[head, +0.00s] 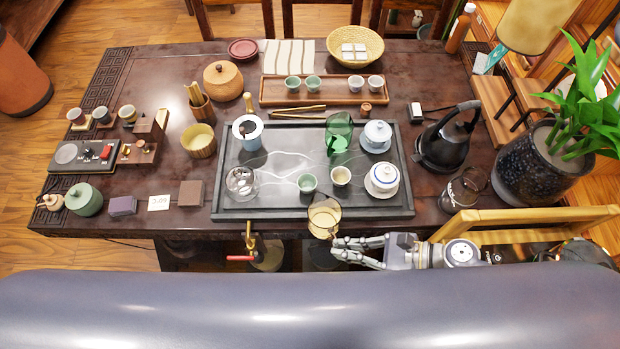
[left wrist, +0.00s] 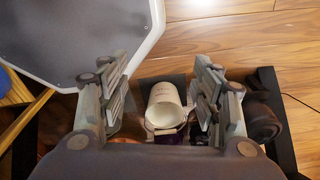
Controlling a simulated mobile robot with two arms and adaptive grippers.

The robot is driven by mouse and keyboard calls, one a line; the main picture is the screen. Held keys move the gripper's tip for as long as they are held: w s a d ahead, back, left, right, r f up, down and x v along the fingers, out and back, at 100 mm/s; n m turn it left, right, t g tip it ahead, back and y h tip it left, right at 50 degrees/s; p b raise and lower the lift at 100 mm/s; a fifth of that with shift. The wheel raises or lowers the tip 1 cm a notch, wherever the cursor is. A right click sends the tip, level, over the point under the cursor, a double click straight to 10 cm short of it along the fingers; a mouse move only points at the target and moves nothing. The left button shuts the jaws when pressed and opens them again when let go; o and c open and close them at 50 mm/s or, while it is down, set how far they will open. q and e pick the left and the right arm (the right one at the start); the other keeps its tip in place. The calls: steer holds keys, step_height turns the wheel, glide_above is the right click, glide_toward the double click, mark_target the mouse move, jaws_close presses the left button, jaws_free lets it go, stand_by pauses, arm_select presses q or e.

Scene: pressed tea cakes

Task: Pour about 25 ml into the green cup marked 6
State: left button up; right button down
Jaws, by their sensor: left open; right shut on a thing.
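My right gripper (head: 338,246) is shut on an amber-tinted glass pitcher (head: 324,214), at the front edge of the tea tray. The pitcher's contents are unclear. A small green cup (head: 307,183) stands upright on the dark tea tray (head: 270,208), up and left of the pitcher. Two more green cups, the left one (head: 293,84) and the right one (head: 313,83), stand on a wooden tray at the back. No number 6 is legible on any cup. My left gripper (left wrist: 158,78) is open and empty in the left wrist view; it does not show in the head view.
A clear glass vessel (head: 241,181), a green glass pitcher (head: 339,134) and a black kettle (head: 447,137) stand around. A white mug-like container (left wrist: 165,105) lies below my left gripper.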

mark_target(332, 230)
steer(key=w+r+p, duration=0.1)
steer(key=p, duration=0.2)
steer(key=w+r+m+g+h+p, duration=0.1)
steer(key=r+p, duration=0.1)
steer(key=p, duration=0.1)
steer(key=w+a+r+m+g+p, duration=0.1)
steer(key=p, duration=0.2)
steer(key=shift+w+a+r+h, duration=0.1)
steer(key=shift+w+r+h, duration=0.1)
steer(key=shift+r+h, duration=0.2)
steer(key=w, duration=0.1)
steer(key=w+r+m+g, duration=0.1)
steer(key=w+a+m+g+p, duration=0.1)
steer(key=shift+w+r+h, duration=0.1)
steer(key=shift+r+h, duration=0.15)
steer(key=shift+h, duration=0.15)
arm_select(q)
step_height(332, 230, up, 8)
steer(key=b, duration=0.1)
steer(key=shift+a+r+b, duration=0.15)
steer(key=shift+a+b, duration=0.15)
steer(key=shift+b, duration=0.05)
arm_select(e)
steer(key=shift+w+a+r+m+g+h, duration=0.2)
steer(key=shift+w+m+g, duration=0.1)
steer(key=shift+w+g, duration=0.15)
steer(key=shift+w+a+r+m+g+h, duration=0.1)
steer(key=shift+w+r+m+g+h, duration=0.1)
steer(key=shift+w+m+g, duration=0.25)
